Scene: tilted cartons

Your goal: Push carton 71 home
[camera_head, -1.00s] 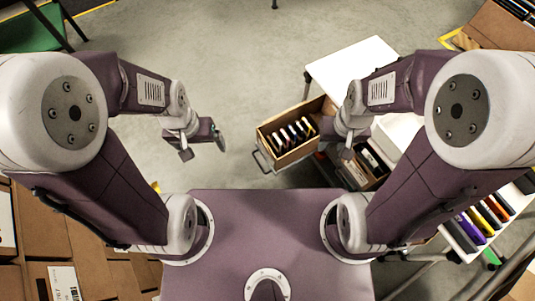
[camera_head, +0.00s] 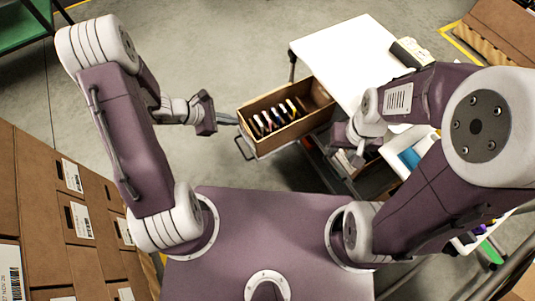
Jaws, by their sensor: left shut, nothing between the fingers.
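A brown open carton (camera_head: 262,143) with a wire handle juts out left from beside the white tabletop. Several coloured upright items stand in it. No number shows on it, so I cannot tell whether it is carton 71. My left gripper (camera_head: 230,120) is shut and empty, its tips at or close to the carton's left side; contact is unclear. My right gripper (camera_head: 352,150) is at the carton's lower right, over the rack; its fingers are too small and hidden to read. Several brown cartons with barcode labels (camera_head: 72,176) stand at the left; no 71 is readable on them.
A white tabletop (camera_head: 345,55) stands behind and right of the open carton. A dark rack (camera_head: 325,165) lies below it. A green-topped table (camera_head: 18,28) is at the far left. Bare grey floor (camera_head: 215,55) lies between.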

